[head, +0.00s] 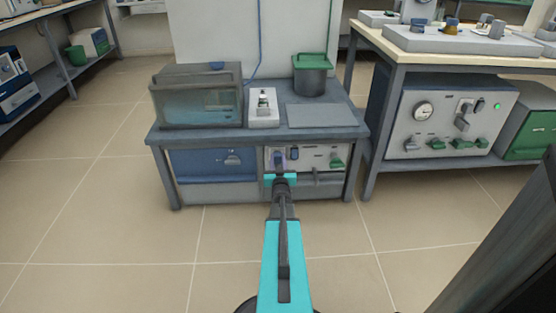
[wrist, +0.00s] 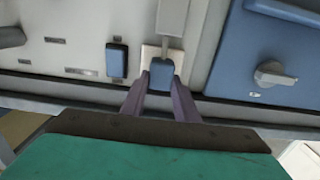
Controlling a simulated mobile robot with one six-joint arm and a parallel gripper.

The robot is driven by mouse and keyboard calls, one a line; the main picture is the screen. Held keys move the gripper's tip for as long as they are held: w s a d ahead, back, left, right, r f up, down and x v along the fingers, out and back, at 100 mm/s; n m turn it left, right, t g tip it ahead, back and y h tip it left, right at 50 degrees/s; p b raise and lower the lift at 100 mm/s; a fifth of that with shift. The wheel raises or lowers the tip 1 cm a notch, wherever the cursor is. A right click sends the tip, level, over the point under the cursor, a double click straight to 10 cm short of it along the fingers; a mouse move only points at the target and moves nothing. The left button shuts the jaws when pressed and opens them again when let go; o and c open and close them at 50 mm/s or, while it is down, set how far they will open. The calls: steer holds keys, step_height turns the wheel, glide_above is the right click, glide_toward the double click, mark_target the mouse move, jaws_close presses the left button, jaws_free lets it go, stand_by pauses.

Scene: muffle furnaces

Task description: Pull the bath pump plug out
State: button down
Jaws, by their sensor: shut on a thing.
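A blue plug (wrist: 160,72) sits against a pale socket plate (wrist: 150,53) on the grey front panel under the bench. I take it for the bath pump plug, but I can read no label. My gripper (wrist: 161,82) has its two dark fingers shut on the blue plug, one on each side. In the head view my gripper (head: 279,178) is at the panel's left part, just below a blue piece (head: 278,158). Whether the plug is seated or partly out cannot be told.
A blue cabinet front with a grey knob (wrist: 272,74) is beside the panel. Another blue piece (wrist: 117,60) is close to the fingers. A water bath (head: 197,97), a white device (head: 263,108) and a green-lidded pot (head: 312,75) stand on the bench. The floor in front is clear.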

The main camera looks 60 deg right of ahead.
steer(key=shift+v, duration=1.7)
steer(key=shift+f, duration=0.1)
steer(key=c, duration=1.4)
jaws_free()
steer(key=shift+o, duration=0.2)
steer(key=p+v, duration=0.7)
steer(key=v, duration=0.6)
steer(key=shift+a+p, duration=0.35)
steer(key=shift+s, duration=0.15)
